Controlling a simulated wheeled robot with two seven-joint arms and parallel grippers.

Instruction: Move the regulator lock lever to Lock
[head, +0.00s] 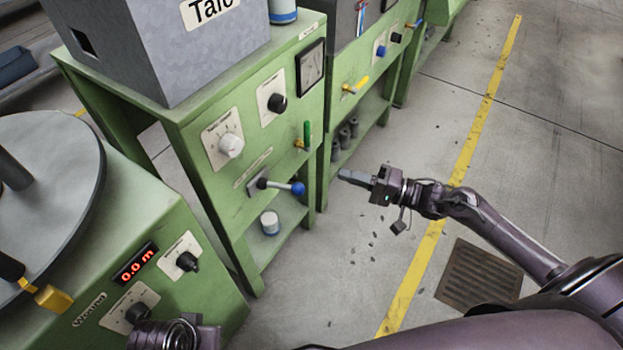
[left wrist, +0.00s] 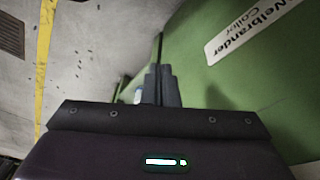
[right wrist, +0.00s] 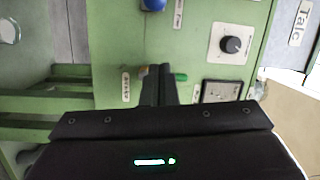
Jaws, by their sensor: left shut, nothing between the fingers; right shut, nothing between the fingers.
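The green extruder cabinet (head: 235,190) carries a lever with a blue ball end (head: 297,188), pointing right, and a small green-handled lever (head: 307,135), upright above it. Their labels are too small to read, so I cannot tell which is the regulator lock lever. In the right wrist view the blue ball (right wrist: 153,4) is at the top edge and the green handle (right wrist: 180,76) lies just beside my fingertips. My right gripper (head: 343,175) is shut and empty, in front of the cabinet, apart from both levers. My left gripper (left wrist: 160,84) is shut and empty, beside a green housing.
A white dial (head: 231,145), a black knob (head: 277,103) and a meter (head: 310,70) sit on the same panel. A winder (head: 115,220) with a red display stands at the left. A grey Talc box (head: 165,45) stands on top.

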